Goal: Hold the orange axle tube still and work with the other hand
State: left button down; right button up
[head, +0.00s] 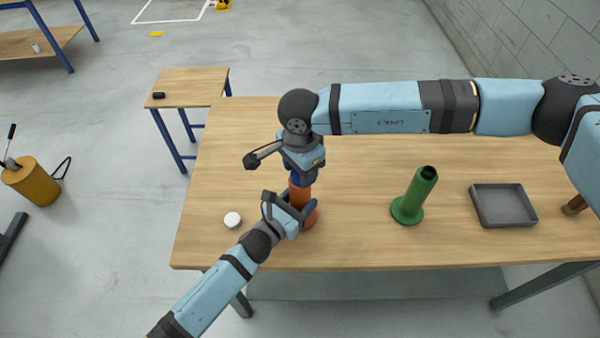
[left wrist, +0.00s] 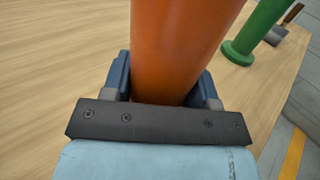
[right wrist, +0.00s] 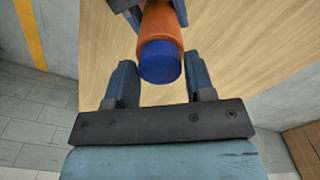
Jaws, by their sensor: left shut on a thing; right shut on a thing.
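The orange axle tube (head: 299,192) stands upright near the front left of the table; it fills the middle of the left wrist view (left wrist: 182,40). My left gripper (head: 292,207) is shut around the tube's lower part, with a finger on each side. A blue cap (right wrist: 159,62) sits at the tube's upper end, in line with it. My right gripper (head: 302,174) is above the tube, pointing down, and shut on the blue cap. In the head view the right hand hides most of the cap. In the right wrist view (right wrist: 160,85) its fingers flank the cap.
A green tube on a flanged foot (head: 415,195) stands to the right. A grey tray (head: 503,222) lies further right, with a brown-handled thing (head: 575,206) past it.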

jog(key=n, duration=0.9)
jog(key=shift+n, duration=0.3)
jog(key=o, duration=0.7)
